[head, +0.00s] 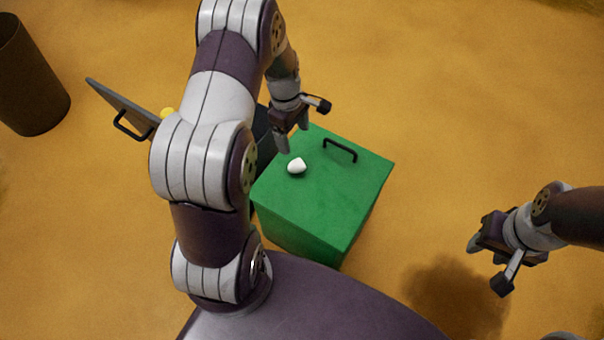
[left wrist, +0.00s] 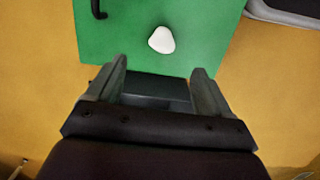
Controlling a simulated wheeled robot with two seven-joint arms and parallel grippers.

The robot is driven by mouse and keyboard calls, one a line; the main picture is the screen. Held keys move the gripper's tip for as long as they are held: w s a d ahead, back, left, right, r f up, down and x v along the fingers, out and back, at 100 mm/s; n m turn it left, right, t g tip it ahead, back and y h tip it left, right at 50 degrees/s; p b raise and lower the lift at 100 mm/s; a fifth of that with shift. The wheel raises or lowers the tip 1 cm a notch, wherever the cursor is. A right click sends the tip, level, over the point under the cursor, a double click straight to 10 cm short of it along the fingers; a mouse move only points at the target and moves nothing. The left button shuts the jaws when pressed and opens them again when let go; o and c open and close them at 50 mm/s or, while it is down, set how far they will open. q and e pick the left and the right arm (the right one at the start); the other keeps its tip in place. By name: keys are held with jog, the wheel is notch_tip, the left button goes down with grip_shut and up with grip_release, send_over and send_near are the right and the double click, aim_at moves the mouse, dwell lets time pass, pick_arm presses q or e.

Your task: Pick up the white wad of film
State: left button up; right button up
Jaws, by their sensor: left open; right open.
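The white wad of film (head: 297,166) lies on the top of a green box (head: 318,205), near its left edge in the head view. The wad also shows in the left wrist view (left wrist: 161,40), ahead of the fingertips and roughly between their lines. My left gripper (head: 292,146) is open and empty, just above and beside the wad, apart from it. Its two fingers show in the left wrist view (left wrist: 158,72) with nothing between them. My right gripper (head: 478,248) is open and empty, off to the right of the box over the floor.
A black handle (head: 340,150) stands up from the green top, right of the wad. A brown bin (head: 30,80) stands at the far left. Floor right of the box is clear.

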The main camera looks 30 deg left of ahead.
aim_at(298, 162)
pick_arm(q)
jog(key=f+b, duration=0.2)
jog(key=f, duration=0.2)
jog(key=d+f+b, duration=0.1)
jog(key=f+b, duration=0.1)
jog(key=f, duration=0.2)
jog(key=f+b, duration=0.2)
jog(key=f, duration=0.2)
jog(key=shift+s+d, duration=0.15)
jog(key=shift+s, duration=0.05)
jog(key=shift+c, duration=0.6)
jog(key=c, duration=0.9)
